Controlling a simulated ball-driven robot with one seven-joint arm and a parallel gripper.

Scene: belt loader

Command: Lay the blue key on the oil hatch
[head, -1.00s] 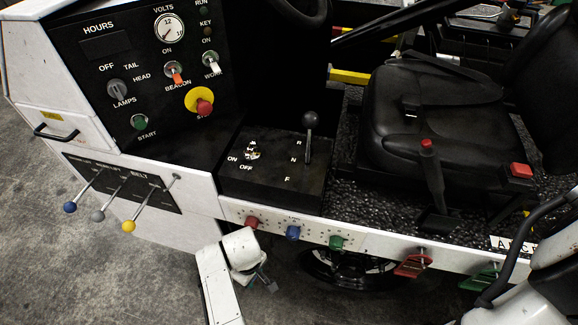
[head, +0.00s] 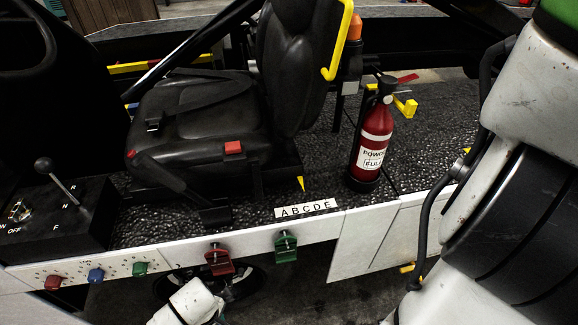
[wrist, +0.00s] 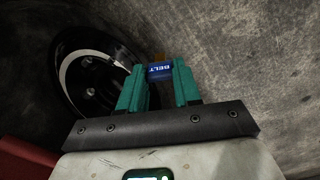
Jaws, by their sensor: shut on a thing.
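My gripper (wrist: 160,84) shows in the wrist view with its two teal fingers shut on the blue key (wrist: 160,70), which is marked BELT. The key sits between the fingertips, above the floor and beside a black wheel. In the head view part of my white arm shows at the bottom edge, and the fingers and key cannot be made out there. I see no label naming the oil hatch. A plain white panel (head: 362,240) with seams stands on the vehicle's side, right of the green pedal, and I cannot tell whether it is the hatch.
A red fire extinguisher (head: 373,140) stands on the black deck, right of the black seat (head: 200,115). A red pedal (head: 219,260) and a green pedal (head: 286,246) stick out from the side. The wheel (wrist: 95,80) is close to my gripper.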

